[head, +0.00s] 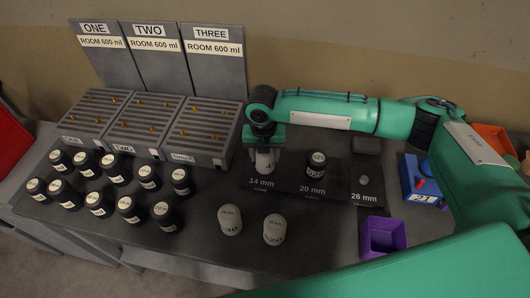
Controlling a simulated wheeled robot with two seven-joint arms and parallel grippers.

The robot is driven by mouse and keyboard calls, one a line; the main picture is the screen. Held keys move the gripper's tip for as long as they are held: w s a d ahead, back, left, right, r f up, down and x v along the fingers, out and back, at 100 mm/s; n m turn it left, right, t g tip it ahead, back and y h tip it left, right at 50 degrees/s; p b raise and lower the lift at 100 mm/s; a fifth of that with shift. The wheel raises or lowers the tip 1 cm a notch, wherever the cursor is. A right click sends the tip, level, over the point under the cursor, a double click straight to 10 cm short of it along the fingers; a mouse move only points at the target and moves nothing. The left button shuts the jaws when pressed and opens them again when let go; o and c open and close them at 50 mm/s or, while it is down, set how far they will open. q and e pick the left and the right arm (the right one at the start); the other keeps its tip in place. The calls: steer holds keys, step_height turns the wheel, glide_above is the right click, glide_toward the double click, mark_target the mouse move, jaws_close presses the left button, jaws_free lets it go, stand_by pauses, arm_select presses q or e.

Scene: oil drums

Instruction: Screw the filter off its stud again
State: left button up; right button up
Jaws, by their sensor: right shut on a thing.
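My right gripper (264,148) points down over the 14 mm place of a dark mat (290,186). It is shut on a pale filter (263,166), whose lower part shows below the fingers. The stud is hidden, so I cannot tell how the filter sits on it. At the 26 mm place only a small light piece (364,180) shows. My left gripper is not in view.
Several black labelled jars (130,208) stand at the left, before three grey racks (203,132) with upright signs. Two white canisters (230,220) stand near the front edge. A purple bin (382,237), a blue box (420,182) and an orange bin (494,140) are at the right.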

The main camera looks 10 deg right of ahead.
steer(key=n+p, duration=0.1)
steer(key=n, duration=0.2)
steer(key=shift+r, duration=0.1)
steer(key=shift+n, duration=1.3)
steer(key=shift+n+p, duration=0.35)
steer(key=shift+n, duration=0.55)
steer(key=n, duration=0.4)
steer(key=shift+n+p, duration=0.3)
steer(key=o, duration=1.2)
